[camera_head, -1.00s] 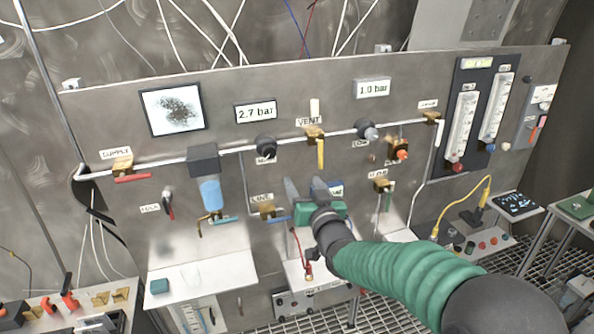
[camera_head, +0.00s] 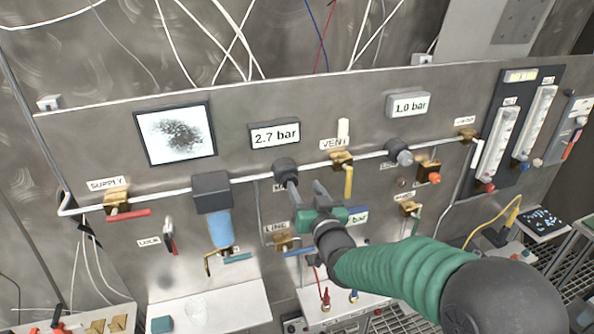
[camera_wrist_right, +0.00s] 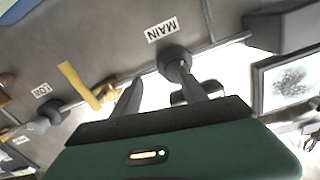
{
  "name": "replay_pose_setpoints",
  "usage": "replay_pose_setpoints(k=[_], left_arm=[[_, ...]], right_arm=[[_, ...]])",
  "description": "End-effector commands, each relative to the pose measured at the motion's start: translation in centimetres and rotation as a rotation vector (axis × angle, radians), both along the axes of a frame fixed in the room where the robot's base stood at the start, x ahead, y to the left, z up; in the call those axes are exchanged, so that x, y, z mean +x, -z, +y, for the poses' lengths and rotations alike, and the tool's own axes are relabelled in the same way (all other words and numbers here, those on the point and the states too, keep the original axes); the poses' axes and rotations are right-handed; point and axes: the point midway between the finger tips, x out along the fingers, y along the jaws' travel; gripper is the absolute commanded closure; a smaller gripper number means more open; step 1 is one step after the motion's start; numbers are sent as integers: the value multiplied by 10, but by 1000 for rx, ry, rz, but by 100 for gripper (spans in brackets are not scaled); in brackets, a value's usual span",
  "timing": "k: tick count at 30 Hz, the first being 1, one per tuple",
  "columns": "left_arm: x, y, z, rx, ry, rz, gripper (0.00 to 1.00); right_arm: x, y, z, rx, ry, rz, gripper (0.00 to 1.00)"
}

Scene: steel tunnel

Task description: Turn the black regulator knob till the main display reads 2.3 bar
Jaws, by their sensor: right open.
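The black regulator knob (camera_head: 286,169) sits on the white pipe below the main display (camera_head: 275,134), which reads 2.7 bar. My right gripper (camera_head: 305,187) is open and empty, just below and right of the knob. Its left finger overlaps the knob's lower edge in the head view; I cannot tell whether they touch. In the right wrist view the knob (camera_wrist_right: 174,60) is beside a MAIN label (camera_wrist_right: 162,31). The open fingers (camera_wrist_right: 168,88) point toward it there, with one fingertip at its edge. My left gripper is not in view.
A second regulator knob (camera_head: 400,153) sits right, under a 1.0 bar display (camera_head: 409,104). A yellow VENT handle (camera_head: 348,182) stands close to the right of my gripper. A blue-bowled filter (camera_head: 220,228) hangs to the left.

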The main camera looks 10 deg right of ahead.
Motion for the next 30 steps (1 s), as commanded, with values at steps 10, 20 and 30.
replay_pose_setpoints(k=[10, 20, 30], left_arm=[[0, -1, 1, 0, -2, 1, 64], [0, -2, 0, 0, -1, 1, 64], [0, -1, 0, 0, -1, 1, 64]], right_arm=[[5, -9, 9, 1, -23, -25, 41], [7, -9, 10, 1, -20, -25, 100], [8, -7, 7, 2, -21, -22, 100]])
